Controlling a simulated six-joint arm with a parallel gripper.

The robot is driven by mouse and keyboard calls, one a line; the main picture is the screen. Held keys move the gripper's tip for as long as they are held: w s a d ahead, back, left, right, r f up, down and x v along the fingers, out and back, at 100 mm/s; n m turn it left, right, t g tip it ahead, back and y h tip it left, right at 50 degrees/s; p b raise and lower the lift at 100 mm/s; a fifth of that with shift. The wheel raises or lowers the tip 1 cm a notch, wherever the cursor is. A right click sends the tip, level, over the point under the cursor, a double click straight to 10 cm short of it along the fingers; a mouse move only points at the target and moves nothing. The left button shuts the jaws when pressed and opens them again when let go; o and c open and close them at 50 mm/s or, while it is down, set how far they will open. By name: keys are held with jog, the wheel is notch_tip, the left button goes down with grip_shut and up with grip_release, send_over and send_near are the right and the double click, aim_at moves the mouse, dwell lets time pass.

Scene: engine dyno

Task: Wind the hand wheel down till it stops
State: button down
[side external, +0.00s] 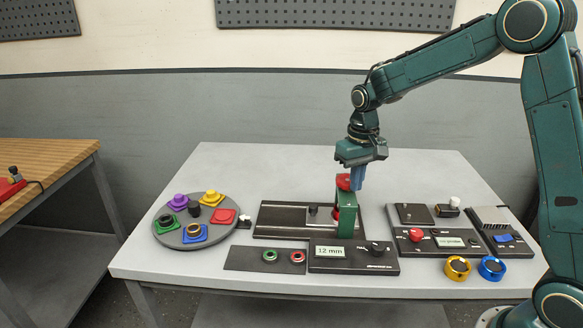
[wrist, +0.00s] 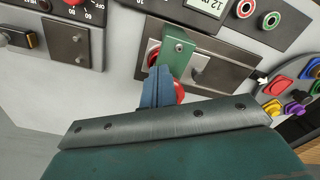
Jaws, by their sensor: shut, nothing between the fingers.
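The red hand wheel (side external: 343,182) sits on top of a green upright frame (side external: 346,215) that stands on a dark base near the table's middle. My gripper (side external: 358,188) points down, its blue fingers shut and empty, at the right edge of the wheel. The fingers overlap the wheel in the picture; I cannot tell whether they touch it. In the wrist view the blue fingers (wrist: 155,102) hide part of the wheel (wrist: 179,93), beside the green frame (wrist: 179,55). A second red part (side external: 335,213) shows low in the frame.
A panel with a display (side external: 330,252) reading "12 mm" stands in front. A round tray (side external: 168,239) with coloured pieces is at left. A control unit (side external: 410,243) with a red knob, and yellow (side external: 457,268) and blue (side external: 491,268) rings are at right. The table's back is clear.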

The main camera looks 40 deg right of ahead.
jog(key=shift+s, duration=0.25)
notch_tip(320, 180, up, 6)
dwell(0.8)
jog(key=shift+d+r, duration=0.2)
jog(key=shift+r, duration=0.25)
notch_tip(320, 180, down, 7)
dwell(0.9)
jog(key=shift+w+d, duration=0.1)
jog(key=shift+w, duration=0.3)
dwell(1.0)
